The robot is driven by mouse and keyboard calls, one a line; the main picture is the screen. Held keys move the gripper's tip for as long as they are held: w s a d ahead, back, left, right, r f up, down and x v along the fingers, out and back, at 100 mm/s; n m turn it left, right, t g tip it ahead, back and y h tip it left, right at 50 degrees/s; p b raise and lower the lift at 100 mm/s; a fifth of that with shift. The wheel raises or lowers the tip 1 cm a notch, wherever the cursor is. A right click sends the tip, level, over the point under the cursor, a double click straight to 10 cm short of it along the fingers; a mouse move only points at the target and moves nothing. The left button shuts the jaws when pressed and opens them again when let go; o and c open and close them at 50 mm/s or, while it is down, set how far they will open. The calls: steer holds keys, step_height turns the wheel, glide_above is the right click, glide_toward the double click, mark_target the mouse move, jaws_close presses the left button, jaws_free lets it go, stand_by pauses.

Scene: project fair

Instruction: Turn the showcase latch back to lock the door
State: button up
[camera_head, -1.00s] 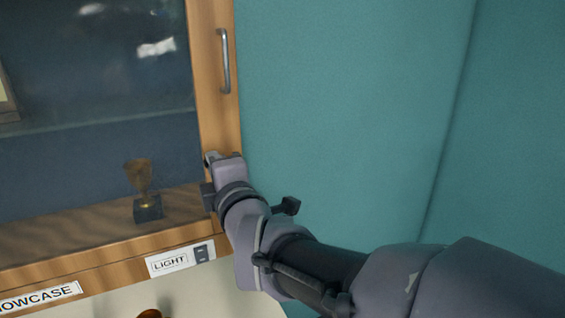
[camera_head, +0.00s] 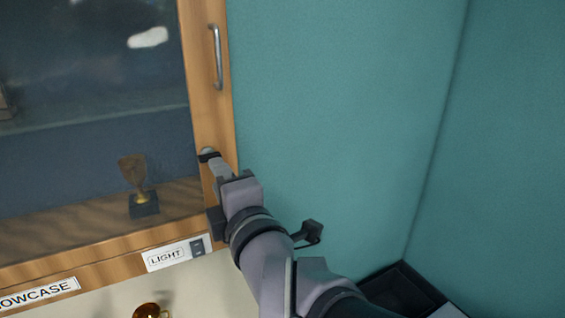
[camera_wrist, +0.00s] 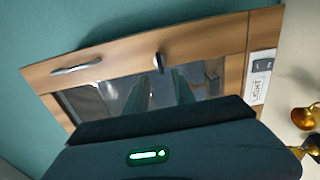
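The showcase door has a wooden frame (camera_head: 212,110) around dark glass, and appears closed. The small latch (camera_head: 207,153) sits on its right upright, below the metal handle (camera_head: 216,57); it has a round silvery base and a dark lever. In the wrist view the latch (camera_wrist: 158,62) stands out from the wood just beyond my fingertips. My gripper (camera_head: 217,168) points at the latch from below right. In the wrist view the two fingers of my gripper (camera_wrist: 160,80) are apart with nothing between them. Whether a fingertip touches the latch is hard to tell.
A trophy (camera_head: 141,187) stands behind the glass. A light switch panel (camera_head: 178,254) and a SHOWCASE label (camera_head: 38,293) are on the lower wood. A gold object (camera_head: 151,311) shows below. A teal wall (camera_head: 340,110) borders the right side; a dark box (camera_head: 402,288) lies at lower right.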

steer(key=b+v, duration=0.1)
steer(key=v, duration=0.8)
steer(key=shift+s, duration=0.4)
